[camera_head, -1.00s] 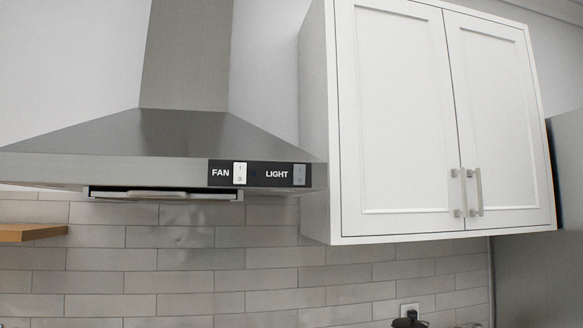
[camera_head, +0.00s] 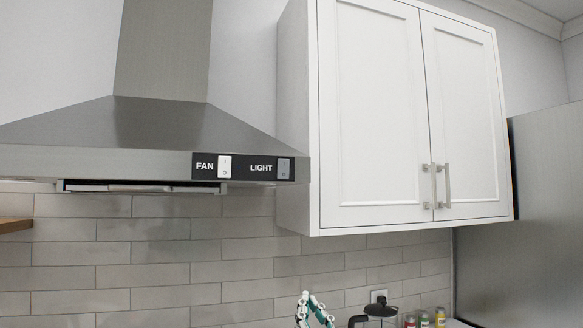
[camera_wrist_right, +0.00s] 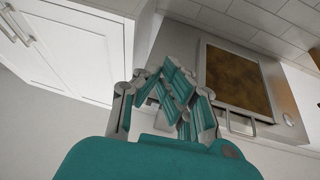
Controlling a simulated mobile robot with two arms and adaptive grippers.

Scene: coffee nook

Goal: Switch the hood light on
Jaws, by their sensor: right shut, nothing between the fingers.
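The steel range hood (camera_head: 90,160) hangs on the wall at the left in the head view. Its black control panel carries a white FAN switch (camera_head: 224,167) and, to the right, a grey LIGHT switch (camera_head: 284,169). My right gripper (camera_head: 314,300) shows at the bottom edge, teal and grey, below the hood and apart from it. In the right wrist view the right gripper (camera_wrist_right: 172,85) has its fingers shut with nothing held. The hood's underside with a brown filter (camera_wrist_right: 236,82) is behind them there. My left gripper is not in view.
A white wall cabinet (camera_head: 380,110) with two shut doors is right of the hood; it also shows in the wrist view (camera_wrist_right: 75,50). A dark-lidded vessel (camera_head: 381,309) and small jars (camera_head: 424,320) stand low. A grey fridge-like panel (camera_head: 520,210) is at the right.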

